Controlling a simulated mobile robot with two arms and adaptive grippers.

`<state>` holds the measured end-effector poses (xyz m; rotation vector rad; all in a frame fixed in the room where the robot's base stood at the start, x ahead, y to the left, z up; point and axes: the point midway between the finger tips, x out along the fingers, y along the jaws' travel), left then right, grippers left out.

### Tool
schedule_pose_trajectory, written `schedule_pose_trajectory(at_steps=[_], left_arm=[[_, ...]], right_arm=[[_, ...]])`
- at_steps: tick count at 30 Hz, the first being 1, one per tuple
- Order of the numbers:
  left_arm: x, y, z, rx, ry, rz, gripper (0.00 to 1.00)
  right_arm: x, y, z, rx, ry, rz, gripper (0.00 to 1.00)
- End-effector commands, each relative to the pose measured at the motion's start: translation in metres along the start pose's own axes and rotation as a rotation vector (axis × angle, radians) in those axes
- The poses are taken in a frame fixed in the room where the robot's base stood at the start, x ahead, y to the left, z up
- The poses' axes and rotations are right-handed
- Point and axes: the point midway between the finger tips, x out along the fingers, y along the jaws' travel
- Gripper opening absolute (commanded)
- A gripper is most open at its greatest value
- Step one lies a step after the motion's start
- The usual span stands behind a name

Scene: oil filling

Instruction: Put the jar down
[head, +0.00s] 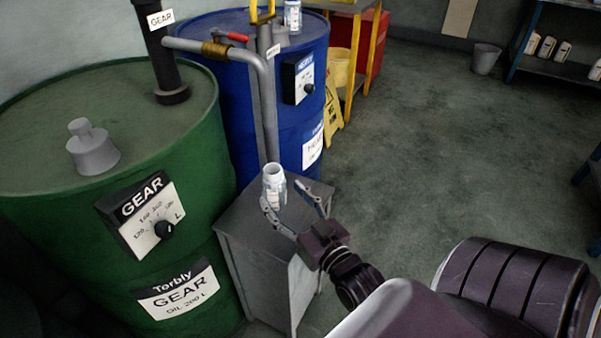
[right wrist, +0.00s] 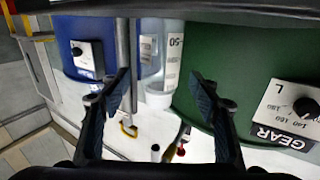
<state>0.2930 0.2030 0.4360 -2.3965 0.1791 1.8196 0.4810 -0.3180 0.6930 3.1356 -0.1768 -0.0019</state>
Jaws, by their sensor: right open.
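The jar (head: 274,186) is a small clear container with an open white mouth and a printed label. It appears to stand upright on top of the grey cabinet (head: 241,222), below the pipe. My right gripper (head: 283,194) is open, with its fingertips close to the jar's sides. In the right wrist view the jar (right wrist: 158,60) shows upside down, between and beyond the open fingers (right wrist: 160,78). Whether a finger touches it, I cannot tell. My left gripper is not in view.
A green gear oil drum (head: 60,225) stands left of the cabinet and a blue drum (head: 222,100) behind it. A grey pipe (head: 266,115) comes down just behind the jar. A yellow wet-floor sign (head: 333,112) stands beside the blue drum. Open floor (head: 430,140) lies to the right.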

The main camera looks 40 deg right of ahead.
Motion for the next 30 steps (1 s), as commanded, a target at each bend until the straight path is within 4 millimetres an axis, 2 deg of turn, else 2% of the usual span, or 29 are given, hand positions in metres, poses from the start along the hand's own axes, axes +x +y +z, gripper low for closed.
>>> schedule_pose_trajectory(at_steps=[6, 13, 19, 30], left_arm=[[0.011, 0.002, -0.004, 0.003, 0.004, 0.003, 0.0], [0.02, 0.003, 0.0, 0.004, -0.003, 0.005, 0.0], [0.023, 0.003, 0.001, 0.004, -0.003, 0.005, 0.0], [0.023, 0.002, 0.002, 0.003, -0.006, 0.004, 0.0]], right_arm=[[-0.039, 0.0, 0.0, 0.001, -0.004, 0.0, 0.57], [-0.065, 0.0, 0.0, 0.002, -0.002, 0.0, 0.57], [-0.074, 0.0, 0.0, 0.002, -0.001, 0.0, 0.57], [-0.074, 0.0, -0.001, 0.001, 0.001, 0.0, 0.57]])
